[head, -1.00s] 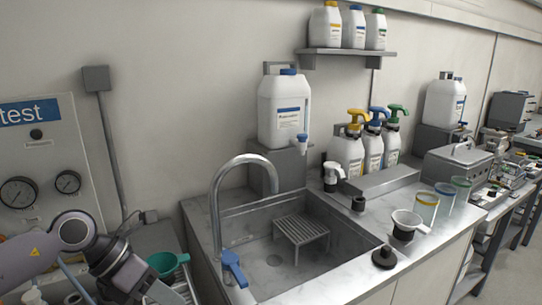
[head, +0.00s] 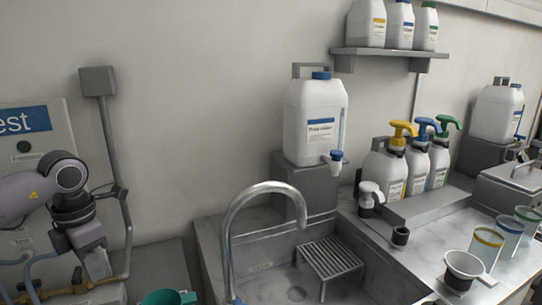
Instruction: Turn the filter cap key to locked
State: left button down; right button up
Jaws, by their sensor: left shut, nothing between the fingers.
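I cannot make out the filter cap key in the head view. My left arm comes in from the left in front of the test panel (head: 52,119). My left gripper (head: 101,268) points down at the lower left, near grey and brass-coloured pipes (head: 35,289). It is shut with nothing seen in it, though its fingertips are small and hard to make out. The arm hides most of the panel, including its gauges. My right gripper is out of view.
A green funnel (head: 168,297) stands at the bottom edge, right of the gripper. A sink with a curved tap (head: 232,215) and a rack (head: 331,257) is in the middle. A white canister (head: 314,112) stands behind it. Pump bottles (head: 389,168) stand to the right.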

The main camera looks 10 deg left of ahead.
pick_arm(q)
notch_tip(320, 180, down, 7)
jog(key=b, duration=0.5)
dwell(0.5)
jog(key=shift+s, duration=0.65)
dwell(0.6)
jog(key=shift+s+d, duration=0.1)
jog(key=shift+d, duration=0.25)
jog(key=shift+s+d+p, duration=0.25)
jog(key=shift+d+p, duration=0.05)
jog(key=shift+p, duration=0.05)
dwell(0.6)
